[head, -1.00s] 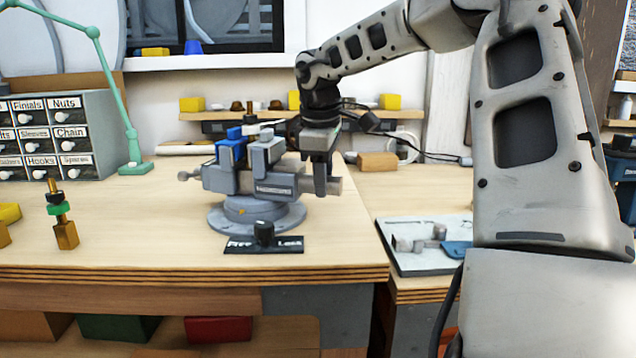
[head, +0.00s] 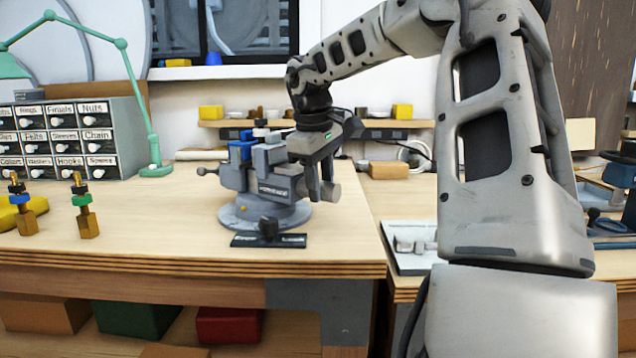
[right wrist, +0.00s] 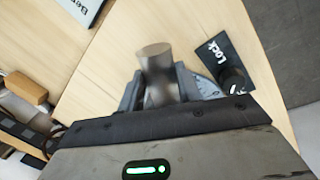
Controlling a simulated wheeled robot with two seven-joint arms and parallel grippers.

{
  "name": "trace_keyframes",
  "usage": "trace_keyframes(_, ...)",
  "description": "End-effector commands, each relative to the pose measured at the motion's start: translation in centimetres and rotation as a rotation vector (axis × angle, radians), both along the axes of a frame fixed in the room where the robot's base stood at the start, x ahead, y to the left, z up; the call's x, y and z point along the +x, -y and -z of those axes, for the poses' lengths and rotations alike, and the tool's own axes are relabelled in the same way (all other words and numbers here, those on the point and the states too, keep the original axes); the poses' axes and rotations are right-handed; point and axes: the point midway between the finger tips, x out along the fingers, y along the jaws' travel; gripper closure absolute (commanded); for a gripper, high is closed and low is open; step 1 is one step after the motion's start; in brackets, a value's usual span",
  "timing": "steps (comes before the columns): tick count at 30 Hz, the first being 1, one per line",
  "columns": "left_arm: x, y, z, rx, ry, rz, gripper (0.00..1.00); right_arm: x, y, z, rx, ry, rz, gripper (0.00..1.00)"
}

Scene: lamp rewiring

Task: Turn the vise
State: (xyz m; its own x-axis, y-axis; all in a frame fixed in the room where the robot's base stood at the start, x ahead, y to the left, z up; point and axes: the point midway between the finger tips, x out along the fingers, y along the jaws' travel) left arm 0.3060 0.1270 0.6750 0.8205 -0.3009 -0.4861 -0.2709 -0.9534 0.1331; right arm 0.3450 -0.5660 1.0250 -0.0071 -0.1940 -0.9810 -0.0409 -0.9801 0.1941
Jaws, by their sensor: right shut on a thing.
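The grey vise (head: 262,180) stands on its round swivel base (head: 245,214) on the wooden bench in the head view. Its body lies at a slant, the right end nearer me. Blue pieces (head: 240,148) show at its jaws. My right gripper (head: 322,190) is shut on the round grey end of the vise at its right side. The right wrist view shows that cylinder (right wrist: 157,75) between the two fingers. A black plate with a knob (head: 268,230) sits in front of the base; "Lock" is readable on it in the wrist view. My left gripper is out of view.
Two small brass fittings with coloured rings (head: 82,205) stand at the left. A labelled drawer cabinet (head: 65,140) and a green lamp (head: 155,150) are behind them. A wooden block (head: 388,170) and a pale tray (head: 410,262) lie right of the vise.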

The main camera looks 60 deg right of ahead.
Motion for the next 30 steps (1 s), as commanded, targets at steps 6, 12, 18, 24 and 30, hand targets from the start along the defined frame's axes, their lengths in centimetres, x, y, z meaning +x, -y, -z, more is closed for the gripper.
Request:
trace_keyframes(6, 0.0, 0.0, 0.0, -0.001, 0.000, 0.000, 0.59, -0.1, 0.0, 0.0, 0.000, -0.005, 0.001, 1.00)
trace_keyframes(12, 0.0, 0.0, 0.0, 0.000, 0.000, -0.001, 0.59, -0.1, 0.0, 0.0, -0.001, -0.004, 0.000, 0.44)
trace_keyframes(18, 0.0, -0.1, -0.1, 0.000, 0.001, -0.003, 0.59, 0.0, 0.0, -0.1, -0.001, -0.002, -0.001, 0.44)
trace_keyframes(24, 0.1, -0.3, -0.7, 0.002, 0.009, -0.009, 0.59, 0.1, -0.4, -2.3, -0.001, 0.001, -0.002, 0.44)
trace_keyframes(30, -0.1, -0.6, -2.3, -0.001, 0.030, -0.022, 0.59, 0.1, -1.3, -7.0, -0.002, 0.003, -0.002, 0.44)
